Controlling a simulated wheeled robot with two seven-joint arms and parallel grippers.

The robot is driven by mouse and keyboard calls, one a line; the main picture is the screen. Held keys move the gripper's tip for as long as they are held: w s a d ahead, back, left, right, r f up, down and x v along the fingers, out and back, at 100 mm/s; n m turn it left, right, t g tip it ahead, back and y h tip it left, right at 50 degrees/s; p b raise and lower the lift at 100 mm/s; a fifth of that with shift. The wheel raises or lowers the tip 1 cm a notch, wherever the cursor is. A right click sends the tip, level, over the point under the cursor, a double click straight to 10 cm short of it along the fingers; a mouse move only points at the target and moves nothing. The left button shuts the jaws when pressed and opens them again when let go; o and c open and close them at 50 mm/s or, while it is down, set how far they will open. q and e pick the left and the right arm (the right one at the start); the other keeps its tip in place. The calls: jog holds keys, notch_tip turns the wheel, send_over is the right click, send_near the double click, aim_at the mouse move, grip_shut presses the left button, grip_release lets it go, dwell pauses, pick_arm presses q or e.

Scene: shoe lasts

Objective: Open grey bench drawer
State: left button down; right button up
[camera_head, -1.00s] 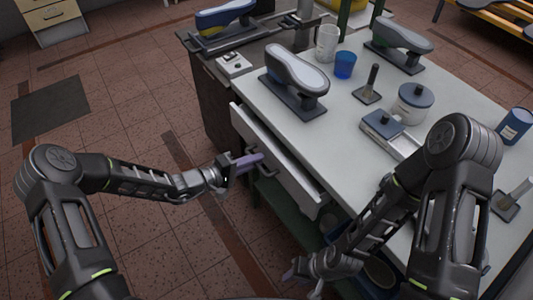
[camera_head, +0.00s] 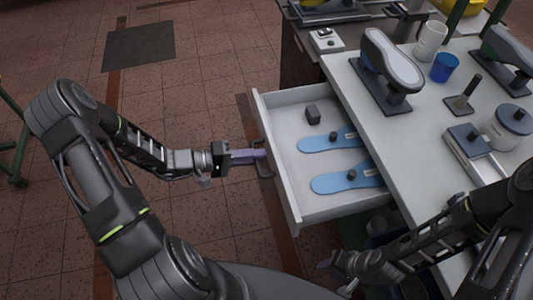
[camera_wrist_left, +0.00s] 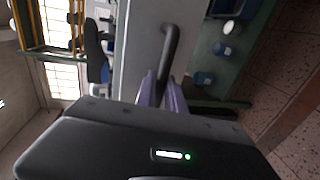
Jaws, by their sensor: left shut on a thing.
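The grey bench drawer (camera_head: 284,183) stands pulled well out from the bench in the head view. Inside it lie two blue insole-shaped pieces (camera_head: 325,142) with small dark knobs and a small dark block (camera_head: 313,115). My left gripper (camera_head: 262,155) is shut on the drawer's dark handle at the front panel. In the left wrist view the purple fingers (camera_wrist_left: 163,92) close around the handle bar (camera_wrist_left: 170,50). My right gripper (camera_head: 325,268) is low beside the bench front, near the drawer's right side; its jaw opening is too small to tell.
The bench top (camera_head: 410,130) carries a shoe last on a stand (camera_head: 388,68), a blue cup (camera_head: 445,67), a white mug (camera_head: 431,40) and a jar with a blue lid (camera_head: 508,125). A lower shelf sits under the bench.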

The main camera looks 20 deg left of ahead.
pick_arm(q)
jog(key=shift+s+a, duration=0.1)
jog(key=c, duration=1.4)
grip_release()
jog(key=shift+c, duration=0.2)
jog(key=b+v, duration=0.1)
jog(key=v, duration=0.6)
jog(key=shift+s+a, duration=0.2)
jog(key=shift+a, duration=0.1)
